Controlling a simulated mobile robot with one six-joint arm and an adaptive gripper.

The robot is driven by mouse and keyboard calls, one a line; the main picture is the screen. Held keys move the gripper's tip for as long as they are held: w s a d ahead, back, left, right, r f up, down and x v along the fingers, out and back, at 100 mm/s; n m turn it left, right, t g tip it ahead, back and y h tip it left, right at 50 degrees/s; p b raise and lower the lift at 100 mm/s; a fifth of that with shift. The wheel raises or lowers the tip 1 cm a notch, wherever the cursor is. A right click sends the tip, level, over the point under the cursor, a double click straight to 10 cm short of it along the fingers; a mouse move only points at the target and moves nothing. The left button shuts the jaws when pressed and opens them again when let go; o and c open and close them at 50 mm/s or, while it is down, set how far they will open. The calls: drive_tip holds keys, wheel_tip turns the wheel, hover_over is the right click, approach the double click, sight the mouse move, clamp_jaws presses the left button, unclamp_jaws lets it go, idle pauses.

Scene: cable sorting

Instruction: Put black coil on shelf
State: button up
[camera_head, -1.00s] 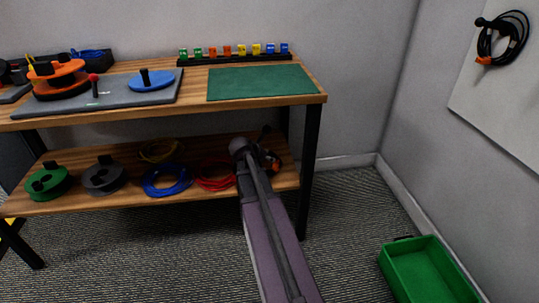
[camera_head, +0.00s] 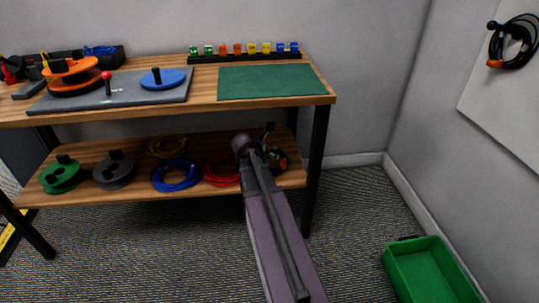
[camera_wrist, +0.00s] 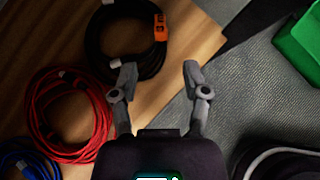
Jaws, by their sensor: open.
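The black coil (camera_wrist: 92,38) lies on the wooden lower shelf (camera_wrist: 190,45), with an orange tag on its right side, in the wrist view. In the head view the coil (camera_head: 281,162) shows only partly at the shelf's right end, behind my arm. My gripper (camera_wrist: 160,80) is open and empty. Its left fingertip overlaps the coil's lower edge in the wrist view; I cannot tell whether they touch. The right fingertip is over the shelf's edge, clear of the coil.
A red coil (camera_wrist: 42,100) and a blue coil (camera_head: 175,176) lie left of the black one. Green (camera_head: 61,176) and grey (camera_head: 114,171) reels stand farther left. A green crate (camera_head: 430,270) is on the floor at right. Another black cable (camera_head: 510,45) hangs on the wall.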

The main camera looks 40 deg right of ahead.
drive_tip(key=shift+a, duration=0.1)
drive_tip(key=s+a+f+m+y, duration=0.2)
drive_tip(key=a+m, duration=0.5)
drive_tip(key=a, duration=0.5)
drive_tip(key=s+a+f+m+g+y, duration=0.1)
drive_tip(key=s+a+f+m+y, duration=0.1)
drive_tip(key=a+m, duration=0.5)
drive_tip(key=s+a+f+m+g+y, duration=0.1)
drive_tip(key=s+a+m+y, duration=0.3)
drive_tip(key=a, duration=1.3)
drive_tip(key=f+m+y, duration=0.1)
drive_tip(key=m, duration=0.1)
drive_tip(key=shift+a+m, duration=0.15)
drive_tip(key=shift+m, duration=0.25)
